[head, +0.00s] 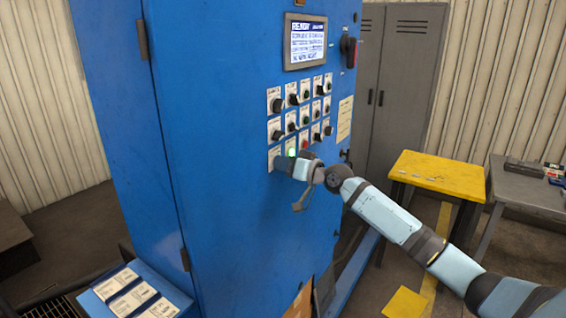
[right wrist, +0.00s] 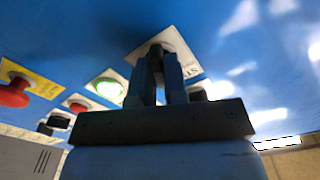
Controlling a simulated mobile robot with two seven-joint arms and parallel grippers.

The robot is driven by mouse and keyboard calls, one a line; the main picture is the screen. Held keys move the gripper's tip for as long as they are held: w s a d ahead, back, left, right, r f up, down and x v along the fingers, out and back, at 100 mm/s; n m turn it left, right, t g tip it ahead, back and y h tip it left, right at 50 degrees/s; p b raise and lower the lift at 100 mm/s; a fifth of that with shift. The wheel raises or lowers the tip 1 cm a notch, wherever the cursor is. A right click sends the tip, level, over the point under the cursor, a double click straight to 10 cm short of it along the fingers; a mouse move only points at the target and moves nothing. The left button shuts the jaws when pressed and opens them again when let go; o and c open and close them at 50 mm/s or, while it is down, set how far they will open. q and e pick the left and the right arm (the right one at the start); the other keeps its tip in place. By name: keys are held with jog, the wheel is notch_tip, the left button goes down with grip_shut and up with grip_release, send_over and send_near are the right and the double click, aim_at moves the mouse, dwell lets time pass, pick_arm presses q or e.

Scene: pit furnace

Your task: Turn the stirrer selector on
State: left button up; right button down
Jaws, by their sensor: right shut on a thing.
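A dark selector knob (right wrist: 157,48) sits on a pale label plate with partly readable letters that look like "STI", on the blue cabinet. In the head view its plate (head: 274,152) is at the lower left of the control panel, and the knob is hidden behind my gripper. My right gripper (head: 279,164) reaches the panel from the right. In the right wrist view its two fingers (right wrist: 158,72) are shut on the knob, one on each side. The knob's exact turn angle cannot be told. My left gripper is not in view.
A lit green button (right wrist: 108,88) is beside the knob, with a red mushroom button (right wrist: 14,94) farther left. Rows of knobs (head: 291,101) and a screen (head: 305,42) are above. A yellow table (head: 440,172) stands right; grey lockers (head: 396,85) stand behind.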

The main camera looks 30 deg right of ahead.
jog(key=shift+m, duration=0.5)
jog(key=c, duration=1.2)
grip_release()
jog(key=shift+o, duration=0.2)
jog(key=b+v, duration=0.4)
jog(key=v, duration=1)
jog(key=shift+w+f, duration=0.1)
